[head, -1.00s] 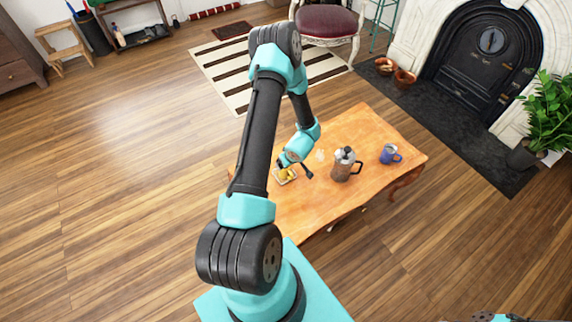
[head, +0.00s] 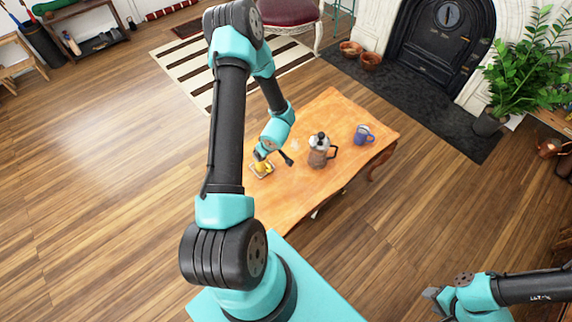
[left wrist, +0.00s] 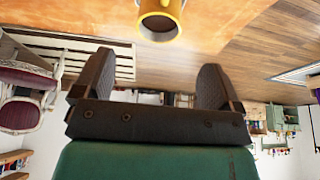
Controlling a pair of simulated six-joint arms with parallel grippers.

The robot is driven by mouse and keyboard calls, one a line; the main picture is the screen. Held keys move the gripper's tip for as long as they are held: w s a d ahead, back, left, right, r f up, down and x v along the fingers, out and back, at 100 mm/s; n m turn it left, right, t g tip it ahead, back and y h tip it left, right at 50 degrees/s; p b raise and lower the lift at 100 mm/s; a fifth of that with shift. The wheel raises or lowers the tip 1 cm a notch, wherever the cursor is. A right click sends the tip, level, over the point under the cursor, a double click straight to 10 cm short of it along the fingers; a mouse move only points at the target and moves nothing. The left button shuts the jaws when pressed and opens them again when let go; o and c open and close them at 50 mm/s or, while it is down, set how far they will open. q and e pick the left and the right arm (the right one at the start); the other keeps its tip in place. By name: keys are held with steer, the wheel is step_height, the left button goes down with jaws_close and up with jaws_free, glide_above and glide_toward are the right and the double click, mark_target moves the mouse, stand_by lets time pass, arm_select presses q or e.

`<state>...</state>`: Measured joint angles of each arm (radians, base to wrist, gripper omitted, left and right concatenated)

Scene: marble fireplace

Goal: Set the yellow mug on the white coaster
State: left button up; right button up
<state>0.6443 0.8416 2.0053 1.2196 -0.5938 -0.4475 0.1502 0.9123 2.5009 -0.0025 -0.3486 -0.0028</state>
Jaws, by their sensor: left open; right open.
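The yellow mug (head: 264,167) is on the wooden table (head: 272,207), at its left side in the head view. A pale square, which looks like the white coaster (head: 255,174), shows around the mug's foot; the contact is too small to make out. My left gripper (head: 272,158) is open, just above and beside the mug, with a finger on either side. In the left wrist view, which is upside down, the mug (left wrist: 160,20) is beyond the open, empty fingers, with its rim toward me. My right gripper (head: 438,299) is open and empty at the lower right, away from the table.
A metal coffee pot (head: 319,151) stands right of the mug, with a blue mug (head: 363,134) further right. A faint clear or whitish object (head: 295,145) lies between the yellow mug and pot. The table's front part is clear. A plant (head: 515,75) stands on the floor at right.

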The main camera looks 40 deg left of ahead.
arm_select(q)
steer(key=shift+d, duration=0.1)
steer(key=s+d+r+m+h, duration=0.1)
steer(key=d+m+h, duration=0.3)
steer(key=d, duration=1.1)
steer(key=s+d+r+m+h, duration=0.1)
steer(key=d+m+h, duration=0.3)
steer(key=d+m, duration=0.7)
steer(key=d, duration=0.4)
steer(key=shift+s+r, duration=0.15)
steer(key=shift+r, duration=0.15)
